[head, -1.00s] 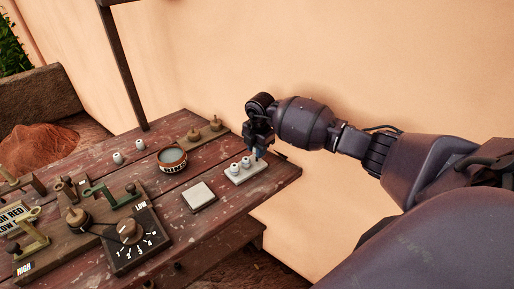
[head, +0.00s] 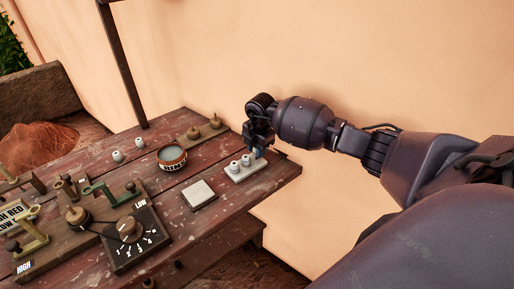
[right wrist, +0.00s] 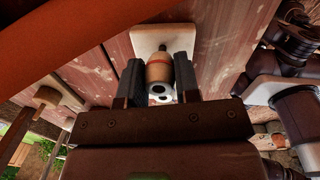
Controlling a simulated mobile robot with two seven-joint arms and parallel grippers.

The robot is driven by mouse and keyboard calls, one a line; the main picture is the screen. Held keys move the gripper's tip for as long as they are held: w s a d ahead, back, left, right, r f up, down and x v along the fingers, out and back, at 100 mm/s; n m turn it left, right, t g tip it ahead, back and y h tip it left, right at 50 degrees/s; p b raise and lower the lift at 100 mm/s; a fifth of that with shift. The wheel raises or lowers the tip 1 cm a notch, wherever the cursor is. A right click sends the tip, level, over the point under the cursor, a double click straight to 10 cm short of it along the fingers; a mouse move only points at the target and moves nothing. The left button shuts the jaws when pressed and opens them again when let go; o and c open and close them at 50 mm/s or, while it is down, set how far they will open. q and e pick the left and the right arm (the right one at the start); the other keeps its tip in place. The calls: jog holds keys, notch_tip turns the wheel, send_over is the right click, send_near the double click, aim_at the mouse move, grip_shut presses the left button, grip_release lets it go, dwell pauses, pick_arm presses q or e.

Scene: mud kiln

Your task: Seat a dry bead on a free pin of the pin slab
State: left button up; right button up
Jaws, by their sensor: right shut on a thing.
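The pale pin slab (head: 244,174) lies near the right end of the table, with two white beads (head: 240,163) standing on it. My right gripper (head: 258,153) is at the slab's far right end, pointing down. In the right wrist view its two fingers (right wrist: 159,77) are shut on a tan, dark-banded bead (right wrist: 158,68), with the pale slab (right wrist: 150,42) behind it. I cannot tell whether the held bead is around a pin; the pin is hidden. Two more white beads (head: 128,150) stand on the table at the back left. My left gripper is not in view.
A square white tile (head: 198,194) lies left of the slab. A round bowl (head: 172,158) and a plank with two brown knobs (head: 205,133) are behind it. A dial box (head: 133,240) and levers fill the front left. The wall rises close behind the table.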

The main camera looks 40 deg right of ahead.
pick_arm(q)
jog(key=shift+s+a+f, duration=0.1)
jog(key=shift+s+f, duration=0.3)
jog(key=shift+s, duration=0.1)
pick_arm(e)
jog(key=shift+f, duration=0.1)
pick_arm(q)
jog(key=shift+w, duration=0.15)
pick_arm(e)
jog(key=shift+f, duration=0.2)
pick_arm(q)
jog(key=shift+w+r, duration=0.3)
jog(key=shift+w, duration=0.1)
pick_arm(e)
jog(key=shift+f, duration=0.15)
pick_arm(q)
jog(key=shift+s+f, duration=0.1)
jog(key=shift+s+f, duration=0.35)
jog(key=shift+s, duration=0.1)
pick_arm(e)
jog(key=shift+f, duration=0.35)
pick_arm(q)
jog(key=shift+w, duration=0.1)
pick_arm(e)
jog(key=o, duration=0.8)
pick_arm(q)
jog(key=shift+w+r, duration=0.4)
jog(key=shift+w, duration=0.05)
